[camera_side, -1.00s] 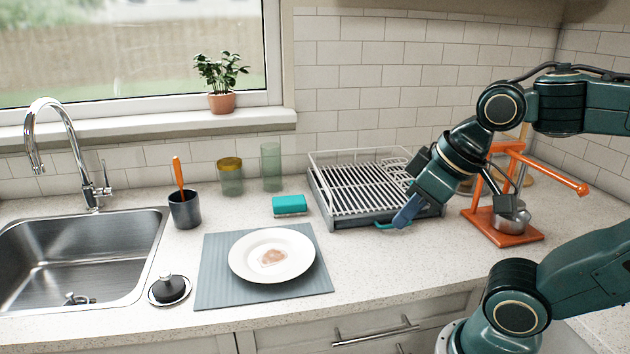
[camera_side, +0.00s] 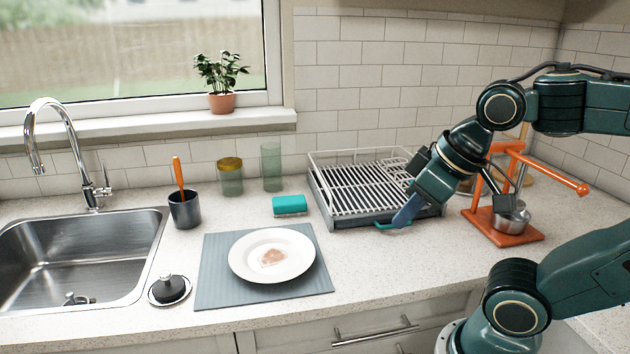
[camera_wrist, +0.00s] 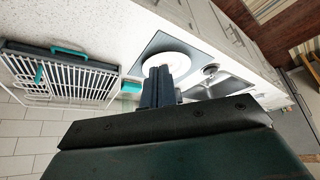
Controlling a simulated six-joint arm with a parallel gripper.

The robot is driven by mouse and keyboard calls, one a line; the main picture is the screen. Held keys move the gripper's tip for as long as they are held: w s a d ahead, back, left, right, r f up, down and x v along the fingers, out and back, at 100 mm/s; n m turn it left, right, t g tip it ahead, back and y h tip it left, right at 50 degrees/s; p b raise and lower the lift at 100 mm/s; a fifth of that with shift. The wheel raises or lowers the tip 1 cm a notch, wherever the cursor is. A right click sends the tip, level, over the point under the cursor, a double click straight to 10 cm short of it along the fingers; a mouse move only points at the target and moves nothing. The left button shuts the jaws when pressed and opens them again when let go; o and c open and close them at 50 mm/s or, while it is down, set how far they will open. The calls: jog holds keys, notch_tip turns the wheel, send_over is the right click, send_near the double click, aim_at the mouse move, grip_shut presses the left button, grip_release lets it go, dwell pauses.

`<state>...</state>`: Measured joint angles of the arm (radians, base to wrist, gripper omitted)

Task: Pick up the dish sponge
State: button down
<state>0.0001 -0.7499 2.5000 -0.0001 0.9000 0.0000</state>
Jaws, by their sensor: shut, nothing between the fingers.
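The dish sponge (camera_side: 289,205) is a teal block lying flat on the counter, left of the dish rack and behind the grey mat. In the wrist view a small teal patch, the sponge (camera_wrist: 131,87), shows just left of my fingers. My gripper (camera_side: 402,219) is shut and empty, in front of the dish rack's right front corner, well to the right of the sponge. Its shut fingers also show in the middle of the wrist view (camera_wrist: 158,72).
A dish rack (camera_side: 348,216) with a teal handle stands close to my gripper. A grey mat (camera_side: 215,285) bears a stained white plate (camera_side: 245,262). A dark cup (camera_side: 185,211), glass jars and the sink (camera_side: 60,262) are further left. An orange press (camera_side: 510,238) stands at the right.

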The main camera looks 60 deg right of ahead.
jog(key=c, duration=2.1)
grip_release()
jog(key=o, duration=1.6)
jog(key=shift+w+r, duration=0.1)
jog(key=w+d+r+n+g+y, duration=0.1)
jog(key=w+d+r+n, duration=0.15)
jog(key=w, duration=0.85)
jog(key=w+d+r+n+y, duration=0.1)
jog(key=w+d+r+n, duration=0.15)
jog(key=w, duration=0.85)
jog(key=w+d+f+n, duration=0.1)
jog(key=w+d+f, duration=0.3)
jog(key=d, duration=0.2)
jog(key=w+d+f+n, duration=0.1)
jog(key=w+d+f, duration=0.3)
jog(key=d, duration=0.3)
jog(key=w+d+f+n+g+y, duration=0.1)
jog(key=w+d+f, duration=0.3)
jog(key=d, duration=0.2)
jog(key=shift+w+d+n, duration=0.15)
jog(key=shift+w+n, duration=0.2)
jog(key=shift+n, duration=0.05)
